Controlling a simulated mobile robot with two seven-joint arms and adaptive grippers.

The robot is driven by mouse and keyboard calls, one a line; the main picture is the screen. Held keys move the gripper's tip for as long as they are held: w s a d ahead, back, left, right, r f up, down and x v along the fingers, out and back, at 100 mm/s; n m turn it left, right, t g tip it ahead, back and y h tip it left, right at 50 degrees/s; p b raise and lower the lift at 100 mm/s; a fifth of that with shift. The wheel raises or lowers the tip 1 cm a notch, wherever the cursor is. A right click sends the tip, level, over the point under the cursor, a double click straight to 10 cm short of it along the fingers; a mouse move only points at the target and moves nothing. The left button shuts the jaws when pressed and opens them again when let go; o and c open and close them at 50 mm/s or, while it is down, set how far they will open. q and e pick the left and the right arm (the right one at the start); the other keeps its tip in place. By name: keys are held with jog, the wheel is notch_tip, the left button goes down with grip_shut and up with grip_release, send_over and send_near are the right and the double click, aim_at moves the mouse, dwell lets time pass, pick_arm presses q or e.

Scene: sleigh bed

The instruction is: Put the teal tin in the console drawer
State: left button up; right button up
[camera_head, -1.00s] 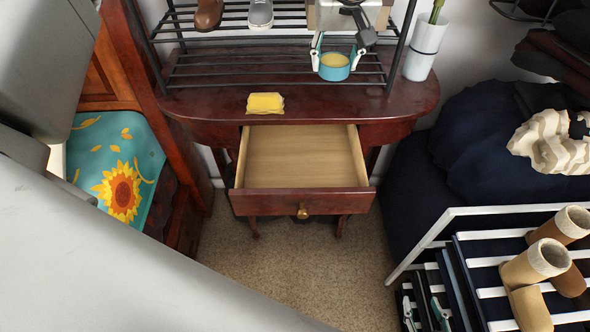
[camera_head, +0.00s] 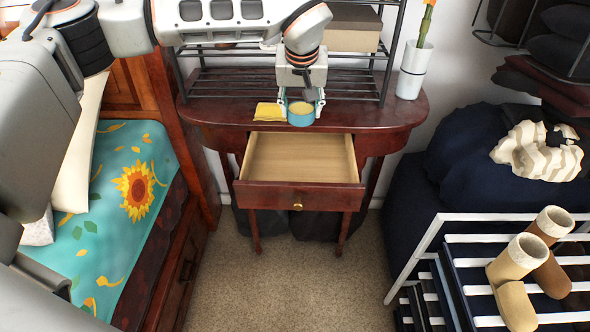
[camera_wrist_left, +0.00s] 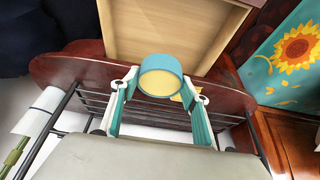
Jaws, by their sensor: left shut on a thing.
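The teal tin (camera_head: 301,114) is round with a yellowish top. My left gripper (camera_head: 301,103) is shut on it, near the front edge of the dark red console (camera_head: 395,112), just behind the drawer. In the left wrist view the tin (camera_wrist_left: 161,65) sits between the fingertips of the gripper (camera_wrist_left: 160,82). Whether the tin touches the console top I cannot tell. The console drawer (camera_head: 300,196) is pulled open, and its pale wooden inside is empty; it also shows in the left wrist view (camera_wrist_left: 160,25). My right gripper is not seen.
A yellow sponge-like block (camera_head: 267,112) lies on the console left of the tin. A black wire rack (camera_head: 235,84) and a white vase (camera_head: 414,70) stand behind. A sunflower-covered bed (camera_head: 110,215) is at left, a white shoe rack (camera_head: 450,240) at right.

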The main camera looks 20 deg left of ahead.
pick_arm(q)
jog(key=shift+s+f, duration=0.1)
jog(key=shift+f, duration=0.2)
notch_tip(320, 180, down, 15)
jog(key=shift+f+b, duration=0.15)
jog(key=shift+b, duration=0.2)
jog(key=shift+a+f, duration=0.1)
jog(key=shift+f, duration=2)
jog(key=shift+f, duration=0.2)
jog(key=o, duration=1.3)
